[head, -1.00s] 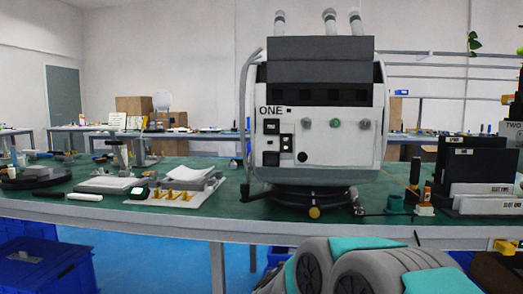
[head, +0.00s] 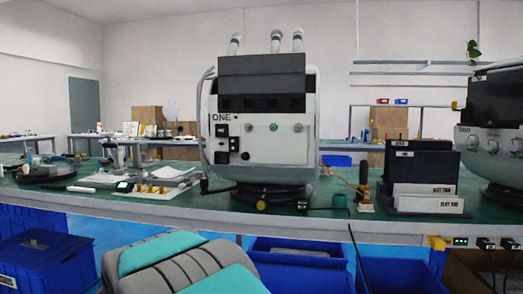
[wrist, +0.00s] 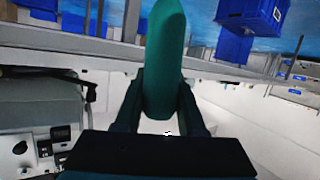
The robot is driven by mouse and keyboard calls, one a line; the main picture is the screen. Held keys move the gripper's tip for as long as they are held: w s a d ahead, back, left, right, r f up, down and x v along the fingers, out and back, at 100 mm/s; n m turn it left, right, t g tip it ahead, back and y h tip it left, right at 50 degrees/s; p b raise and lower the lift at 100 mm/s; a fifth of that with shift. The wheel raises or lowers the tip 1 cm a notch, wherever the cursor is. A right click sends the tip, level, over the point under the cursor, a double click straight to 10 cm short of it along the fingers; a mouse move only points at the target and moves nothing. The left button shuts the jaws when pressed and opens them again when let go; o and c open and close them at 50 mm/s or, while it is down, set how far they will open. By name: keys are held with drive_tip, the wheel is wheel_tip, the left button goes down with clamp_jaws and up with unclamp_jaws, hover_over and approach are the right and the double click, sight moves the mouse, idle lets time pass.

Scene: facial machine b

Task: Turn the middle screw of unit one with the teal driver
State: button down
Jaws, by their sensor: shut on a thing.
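Unit one (head: 262,165) stands on the green bench in the head view, white with a dark grey upper panel and the label ONE. A row of three round screws is on its front; the middle screw (head: 273,127) is green, the outer two grey. In the wrist view my gripper (wrist: 160,88) is shut on the teal driver (wrist: 164,45), whose rounded handle sticks up between the dark fingers. The driver's tip is hidden. The gripper and driver are not in the head view, so their distance from the screw cannot be told.
Unit two (head: 492,139) stands at the right. Blue crates (head: 40,262) stand below the bench edge. In the wrist view a pale panel (wrist: 45,110) with dark fittings is at left.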

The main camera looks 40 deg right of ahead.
drive_tip(key=s+d+r+n+t+b, duration=0.1)
drive_tip(key=d+r+n+t+b, duration=0.15)
drive_tip(key=d+r, duration=0.7)
drive_tip(key=d+r+n+t+b, duration=0.1)
drive_tip(key=d+r+n+t, duration=0.2)
drive_tip(key=d+r, duration=0.65)
drive_tip(key=s+d+r+n+t+y+b, duration=0.1)
drive_tip(key=s+r+n+t+y+b, duration=0.1)
drive_tip(key=s+r+n, duration=0.4)
drive_tip(key=s+d+r+n+t+y+b, duration=0.2)
drive_tip(key=s+r+n+t+y, duration=0.2)
drive_tip(key=s+r+n+y, duration=0.3)
drive_tip(key=s+r, duration=0.3)
drive_tip(key=shift+d+r+t+y+b, duration=0.3)
drive_tip(key=shift+t+b, duration=0.05)
drive_tip(key=shift+f, duration=0.1)
drive_tip(key=shift+s+f+m+b, duration=0.1)
drive_tip(key=shift+f+m+b, duration=0.15)
drive_tip(key=shift+b, duration=0.7)
